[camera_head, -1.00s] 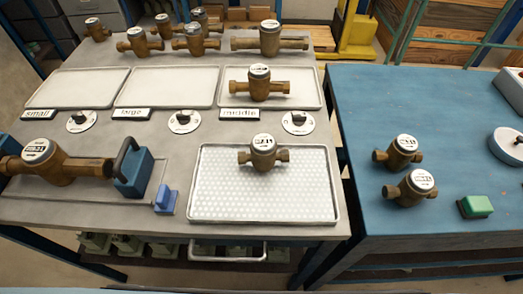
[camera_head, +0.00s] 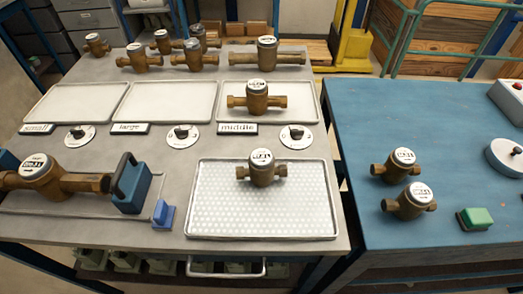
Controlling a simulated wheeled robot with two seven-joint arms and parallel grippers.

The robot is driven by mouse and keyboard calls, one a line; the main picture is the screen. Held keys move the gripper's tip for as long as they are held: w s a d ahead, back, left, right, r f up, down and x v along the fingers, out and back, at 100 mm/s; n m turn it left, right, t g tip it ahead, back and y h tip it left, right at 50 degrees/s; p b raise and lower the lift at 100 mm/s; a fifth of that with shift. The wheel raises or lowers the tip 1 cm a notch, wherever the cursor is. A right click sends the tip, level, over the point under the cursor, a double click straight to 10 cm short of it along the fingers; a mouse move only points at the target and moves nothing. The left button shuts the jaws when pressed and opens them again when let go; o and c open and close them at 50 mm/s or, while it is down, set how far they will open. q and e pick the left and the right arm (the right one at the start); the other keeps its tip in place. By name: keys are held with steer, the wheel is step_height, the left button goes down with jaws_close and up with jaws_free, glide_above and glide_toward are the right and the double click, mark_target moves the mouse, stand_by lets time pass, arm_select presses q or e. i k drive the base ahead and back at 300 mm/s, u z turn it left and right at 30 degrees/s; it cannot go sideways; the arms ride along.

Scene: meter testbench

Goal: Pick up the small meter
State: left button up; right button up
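A small brass meter (camera_head: 261,168) with a round white dial stands on the perforated white tray (camera_head: 215,222) at the front of the grey bench. Two more small brass meters stand on the blue table at right, one behind (camera_head: 394,166) and one in front (camera_head: 409,201). A mid-sized meter (camera_head: 256,98) stands on the tray behind the "middle" label. A large meter (camera_head: 45,178) lies in the fixture at front left. The trays by the "small" (camera_head: 70,102) and "large" (camera_head: 170,101) labels are empty. Neither gripper is in view.
Several meters (camera_head: 195,55) stand along the back of the bench. Three round dials with black knobs (camera_head: 183,136) sit in the middle. A blue clamp (camera_head: 132,185), a green block (camera_head: 475,218) and a white round device (camera_head: 507,156) stand nearby. A gap separates bench and table.

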mark_target(262, 170)
steer(key=z, duration=1.45)
steer(key=k, duration=0.65)
steer(key=u, duration=1.4)
